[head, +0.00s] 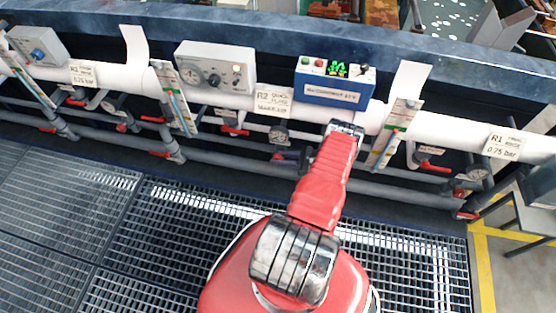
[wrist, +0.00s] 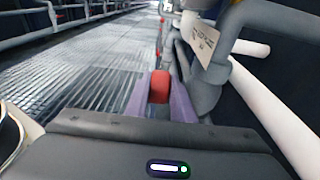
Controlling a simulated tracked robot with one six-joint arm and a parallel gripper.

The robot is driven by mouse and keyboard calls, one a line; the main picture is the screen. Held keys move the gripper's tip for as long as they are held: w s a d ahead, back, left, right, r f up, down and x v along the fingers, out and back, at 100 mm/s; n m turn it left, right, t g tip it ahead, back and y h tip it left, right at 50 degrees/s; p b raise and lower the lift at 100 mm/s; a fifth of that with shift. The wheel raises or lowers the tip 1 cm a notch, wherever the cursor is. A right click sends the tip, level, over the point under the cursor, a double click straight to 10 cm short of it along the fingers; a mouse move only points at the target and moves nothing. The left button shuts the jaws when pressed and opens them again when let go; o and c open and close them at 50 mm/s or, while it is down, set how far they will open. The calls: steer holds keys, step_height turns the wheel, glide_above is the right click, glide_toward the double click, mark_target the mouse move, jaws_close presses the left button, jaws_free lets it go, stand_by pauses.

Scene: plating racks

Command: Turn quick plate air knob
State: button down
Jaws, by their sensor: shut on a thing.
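The label reading R2 with what looks like "quick plate air" (head: 272,100) hangs on the white pipe in the head view. Below it, a small red knob (head: 278,156) shows at the lower grey pipe. My gripper (head: 293,156) reaches it from the right, small and partly dark in this view. In the wrist view, the purple fingers of my gripper (wrist: 160,92) are shut on a red knob (wrist: 159,86), one finger on each side. The knob's stem and base are hidden behind the fingers.
A grey control box (head: 215,68) and a blue box (head: 334,84) sit above the white pipe (head: 450,128). Other red valve handles (head: 435,167) line the pipes. Grey pipes run close beside my gripper. The grated floor (head: 150,230) in front is clear.

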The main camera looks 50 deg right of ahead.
steer(key=shift+s+a+t+y, duration=0.15)
steer(key=shift+t+y, duration=0.25)
steer(key=shift+t, duration=0.5)
steer(key=c, duration=1.8)
jaws_free()
steer(key=shift+s+d, duration=0.25)
steer(key=v, duration=0.7)
steer(key=shift+a, duration=0.1)
